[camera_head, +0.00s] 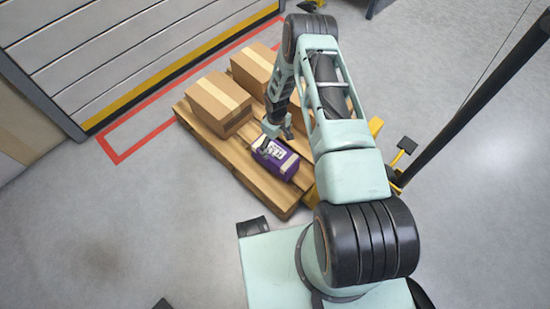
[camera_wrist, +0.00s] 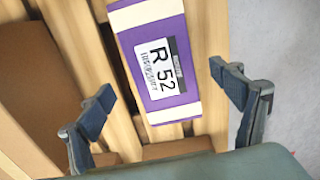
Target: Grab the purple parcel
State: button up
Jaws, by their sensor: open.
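The purple parcel (camera_head: 275,158) lies on the wooden pallet (camera_head: 250,183) in the head view, near its front part. In the wrist view the purple parcel (camera_wrist: 152,60) has cream bands and a white label reading "R 52". My gripper (camera_head: 274,132) is above the parcel's far end in the head view. In the wrist view my gripper (camera_wrist: 165,96) has its two fingers spread, one to each side of the parcel and apart from it. Nothing is between the fingertips that they touch.
A cardboard box (camera_head: 219,103) stands on the pallet left of my gripper, and another box (camera_head: 253,67) stands behind it. A further box is partly hidden by my arm. A yellow pallet jack part (camera_head: 404,150) is at the right. The floor left of the pallet is clear.

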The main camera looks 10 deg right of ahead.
aim_at(275, 151)
jog(key=f+b, duration=0.1)
jog(key=f, duration=0.1)
jog(key=f+b, duration=0.1)
jog(key=f, duration=0.2)
jog(key=shift+a+f, duration=0.2)
jog(key=shift+f, duration=0.1)
jog(key=shift+w, duration=0.1)
jog(key=shift+r, duration=0.1)
jog(key=shift+c, duration=0.6)
jog(key=c, duration=1.5)
jog(key=shift+c, duration=0.6)
jog(key=shift+r, duration=0.1)
